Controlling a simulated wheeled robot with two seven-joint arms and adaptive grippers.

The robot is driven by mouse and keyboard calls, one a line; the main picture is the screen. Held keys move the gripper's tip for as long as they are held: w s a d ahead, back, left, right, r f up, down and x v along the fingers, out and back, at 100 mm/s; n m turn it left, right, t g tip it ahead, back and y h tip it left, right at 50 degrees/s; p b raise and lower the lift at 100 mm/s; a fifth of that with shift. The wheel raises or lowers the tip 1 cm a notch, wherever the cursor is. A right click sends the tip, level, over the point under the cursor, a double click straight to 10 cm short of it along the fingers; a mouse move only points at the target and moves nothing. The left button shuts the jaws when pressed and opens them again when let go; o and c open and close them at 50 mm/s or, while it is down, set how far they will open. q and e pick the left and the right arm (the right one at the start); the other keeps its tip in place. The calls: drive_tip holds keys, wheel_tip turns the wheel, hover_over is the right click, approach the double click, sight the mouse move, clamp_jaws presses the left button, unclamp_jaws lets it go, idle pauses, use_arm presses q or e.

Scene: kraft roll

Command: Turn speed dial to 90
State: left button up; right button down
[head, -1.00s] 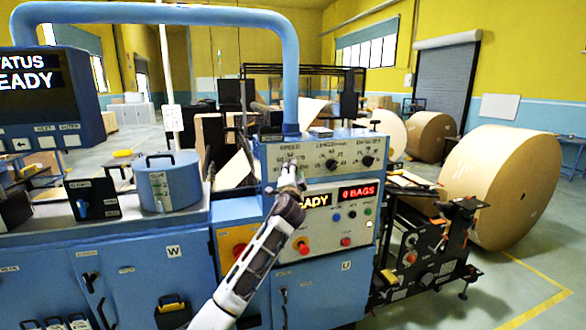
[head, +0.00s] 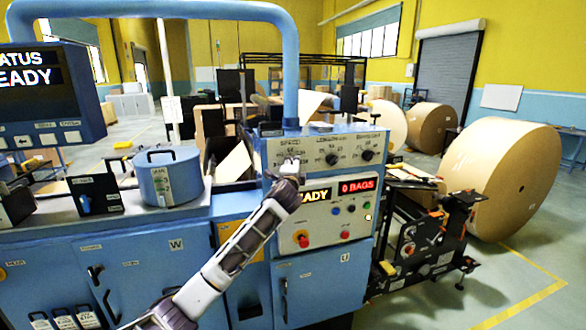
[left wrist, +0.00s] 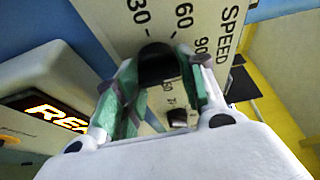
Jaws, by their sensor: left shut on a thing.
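The speed dial (left wrist: 157,66) is a black round knob on the pale control panel, under the SPEED label in the left wrist view. My left gripper (left wrist: 160,82) is shut on it, with a green-padded finger on either side. The marks 30, 60 and 90 show around the knob, but its pointer is hidden. In the head view my left gripper (head: 290,169) covers the dial at the left end of the panel's top row. My right gripper is not in view.
Two more black dials, the length dial (head: 332,159) and another dial (head: 367,155), sit to the right. Below are a red "0 BAGS" display (head: 357,186), small buttons and a red knob (head: 303,240). A blue pipe (head: 290,75) rises behind the panel.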

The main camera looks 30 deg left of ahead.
use_arm(q)
drive_tip(key=shift+f, duration=0.1)
idle(0.4)
drive_tip(key=o, duration=1)
drive_tip(key=shift+s, duration=0.1)
drive_tip(key=shift+v, duration=5.95)
